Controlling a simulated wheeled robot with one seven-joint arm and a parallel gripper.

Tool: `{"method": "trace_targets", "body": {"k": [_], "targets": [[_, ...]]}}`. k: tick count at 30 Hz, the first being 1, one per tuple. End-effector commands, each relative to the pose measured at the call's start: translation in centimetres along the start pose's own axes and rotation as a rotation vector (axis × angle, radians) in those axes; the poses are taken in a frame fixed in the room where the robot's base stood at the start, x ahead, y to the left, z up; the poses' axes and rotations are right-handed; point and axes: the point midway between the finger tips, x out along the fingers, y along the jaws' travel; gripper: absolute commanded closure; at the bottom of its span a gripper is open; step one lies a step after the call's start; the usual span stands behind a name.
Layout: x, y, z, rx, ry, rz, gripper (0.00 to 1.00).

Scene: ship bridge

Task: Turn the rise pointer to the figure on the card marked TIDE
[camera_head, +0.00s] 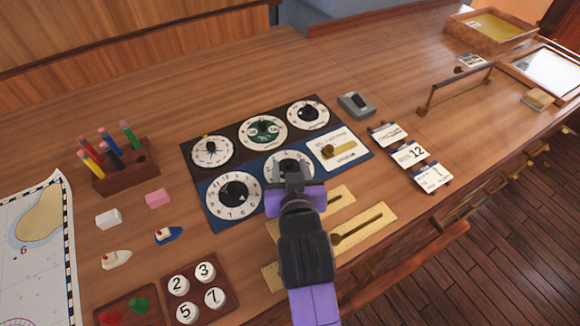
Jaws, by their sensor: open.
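A dark panel (236,143) carries a row of three round dials. A blue panel (217,222) in front of it carries a large white dial (214,203) with a black knob, a middle dial (275,164), and a white plate (350,140) with a brass lever. The dial labels are too small to read, so I cannot tell which is the rise pointer. My gripper (293,172) is open over the middle dial and hides much of it; contact is unclear. Three cards stand at the right: one (384,133), one reading 12 (409,155), and one (432,177). I cannot read TIDE on any.
Brass slider plates (368,226) lie beneath and beside my arm. A grey switch box (356,104) stands behind the cards. A pencil block (125,172), erasers, toy boats, a number tray (199,289) and a chart (35,250) lie left. A brass rail (460,88) stands right.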

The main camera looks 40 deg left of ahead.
Motion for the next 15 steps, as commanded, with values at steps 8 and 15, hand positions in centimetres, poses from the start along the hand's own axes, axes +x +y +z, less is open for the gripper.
{"method": "trace_targets", "body": {"k": [8, 15], "targets": [[-3.9, 0.0, 0.2, 0.000, 0.000, 0.000, 0.57], [-6.8, 0.0, 0.1, 0.001, 0.000, 0.000, 0.57]]}}
